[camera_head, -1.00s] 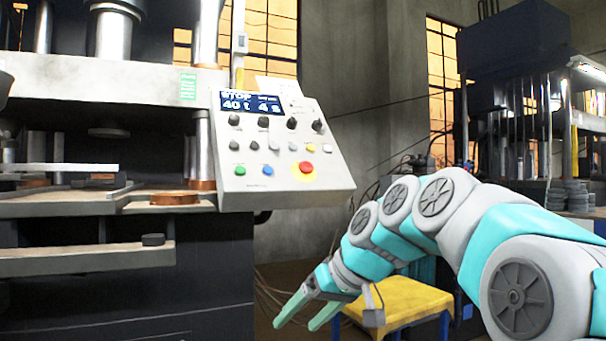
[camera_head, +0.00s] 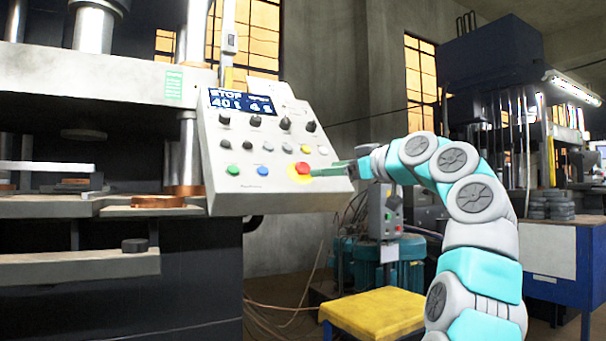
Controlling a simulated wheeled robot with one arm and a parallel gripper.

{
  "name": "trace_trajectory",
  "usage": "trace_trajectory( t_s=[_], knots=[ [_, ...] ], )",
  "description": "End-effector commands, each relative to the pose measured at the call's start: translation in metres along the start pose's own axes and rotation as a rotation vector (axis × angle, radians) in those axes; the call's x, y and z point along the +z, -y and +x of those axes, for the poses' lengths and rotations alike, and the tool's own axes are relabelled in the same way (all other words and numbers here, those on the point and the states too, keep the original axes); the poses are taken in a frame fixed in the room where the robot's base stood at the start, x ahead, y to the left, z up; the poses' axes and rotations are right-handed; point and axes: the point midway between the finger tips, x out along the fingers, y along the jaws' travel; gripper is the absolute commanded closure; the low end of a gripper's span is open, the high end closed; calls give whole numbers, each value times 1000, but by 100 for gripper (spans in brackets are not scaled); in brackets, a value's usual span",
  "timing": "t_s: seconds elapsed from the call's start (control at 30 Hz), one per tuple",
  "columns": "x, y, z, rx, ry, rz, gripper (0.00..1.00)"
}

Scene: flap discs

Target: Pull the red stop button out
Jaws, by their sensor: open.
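The red stop button (camera_head: 302,168) sits on a yellow ring at the lower right of the grey control panel (camera_head: 275,197). The panel's screen (camera_head: 241,102) reads STOP, 40 t and 4 s. My gripper (camera_head: 318,172) reaches in from the right, its green fingers pointing left at the button. The fingertips are at or very near the button's right edge. They overlap in this view, so the gap between them is hidden, and I cannot tell whether they touch the button. The gripper is open.
Several black knobs and green, blue, white and yellow buttons surround the red one. The press (camera_head: 100,75) stands at the left. A yellow stool (camera_head: 375,313) stands below my arm, with a grey switch box (camera_head: 385,212) behind it. A blue bench (camera_head: 555,262) is at the right.

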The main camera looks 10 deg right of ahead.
Motion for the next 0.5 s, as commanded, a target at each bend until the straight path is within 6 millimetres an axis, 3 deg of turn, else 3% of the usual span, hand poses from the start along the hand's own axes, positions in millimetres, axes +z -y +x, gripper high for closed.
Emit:
trace_trajectory(
  t_s=[0.27,0.5],
  knots=[
    [-4,-3,6,11,-16,-31,21],
    [-5,-3,38,8,-13,-30,21]
  ],
)
